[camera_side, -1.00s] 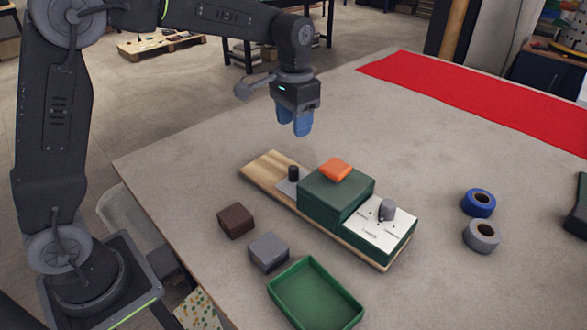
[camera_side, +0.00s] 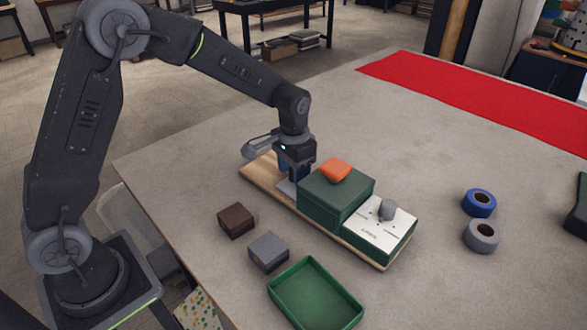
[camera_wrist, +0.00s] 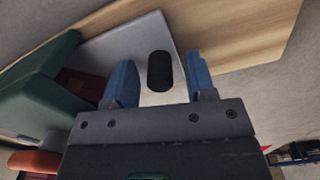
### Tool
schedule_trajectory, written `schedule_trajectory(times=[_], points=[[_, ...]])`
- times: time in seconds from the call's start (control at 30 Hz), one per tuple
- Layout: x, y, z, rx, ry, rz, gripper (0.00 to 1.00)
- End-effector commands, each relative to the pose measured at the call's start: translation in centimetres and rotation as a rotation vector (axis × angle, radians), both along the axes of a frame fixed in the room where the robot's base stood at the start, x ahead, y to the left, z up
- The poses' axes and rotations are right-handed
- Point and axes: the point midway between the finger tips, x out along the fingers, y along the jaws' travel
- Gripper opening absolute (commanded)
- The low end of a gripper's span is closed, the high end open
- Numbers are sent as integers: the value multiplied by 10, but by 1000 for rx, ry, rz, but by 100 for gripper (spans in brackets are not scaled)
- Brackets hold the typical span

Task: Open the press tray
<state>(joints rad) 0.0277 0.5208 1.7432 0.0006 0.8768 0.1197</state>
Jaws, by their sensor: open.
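The press is a green box (camera_side: 335,197) on a wooden board (camera_side: 259,169). Its grey tray plate (camera_wrist: 125,45) shows at the box's left end, with a black upright knob (camera_wrist: 160,70) on it. My gripper (camera_side: 291,176) is low over that end of the board. In the wrist view my gripper (camera_wrist: 160,88) is open, with one blue finger on either side of the knob and gaps between. In the side view my gripper hides the knob. A dark red surface (camera_wrist: 80,85) shows in the box's opening beside the plate.
An orange block (camera_side: 335,170) lies on the box. A white panel (camera_side: 375,232) with a grey dial (camera_side: 387,209) is at right. Brown (camera_side: 236,220) and grey (camera_side: 268,252) blocks and a green tray (camera_side: 351,301) are in front. Tape rolls (camera_side: 481,236) stand right; red cloth (camera_side: 470,95) lies behind.

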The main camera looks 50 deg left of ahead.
Motion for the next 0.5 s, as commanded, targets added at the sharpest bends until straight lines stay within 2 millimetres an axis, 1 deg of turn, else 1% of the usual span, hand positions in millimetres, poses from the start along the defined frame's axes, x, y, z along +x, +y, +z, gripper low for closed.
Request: schedule_trajectory(times=[0.1,0.13,0.5], points=[[0,0,0,0,0,0,51],[0,0,0,0,0,0,49],[0,0,0,0,0,0,13]])
